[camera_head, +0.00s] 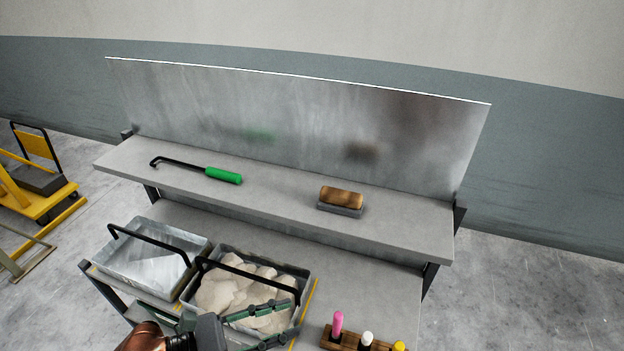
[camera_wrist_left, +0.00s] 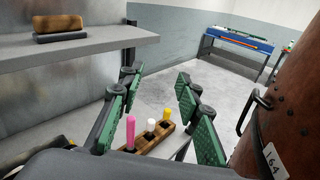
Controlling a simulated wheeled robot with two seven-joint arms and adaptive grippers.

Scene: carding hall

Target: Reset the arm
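My left gripper (camera_head: 292,320) comes in at the bottom of the head view, in front of a grey bin (camera_head: 311,268) of pale fibre and left of a wooden block with coloured pegs. In the left wrist view its two green-padded fingers (camera_wrist_left: 158,85) stand well apart with nothing between them, so it is open and empty. The wooden peg block (camera_wrist_left: 150,145) shows below and beyond the fingers there. My right gripper is in neither view.
The upper shelf (camera_head: 270,200) holds a green-handled hook (camera_head: 222,176) and a wood-backed brush (camera_head: 341,196). A handled metal tray (camera_head: 145,267) stands left of the bin. A brown cylinder (camera_wrist_left: 275,110) stands close right of the gripper in the wrist view.

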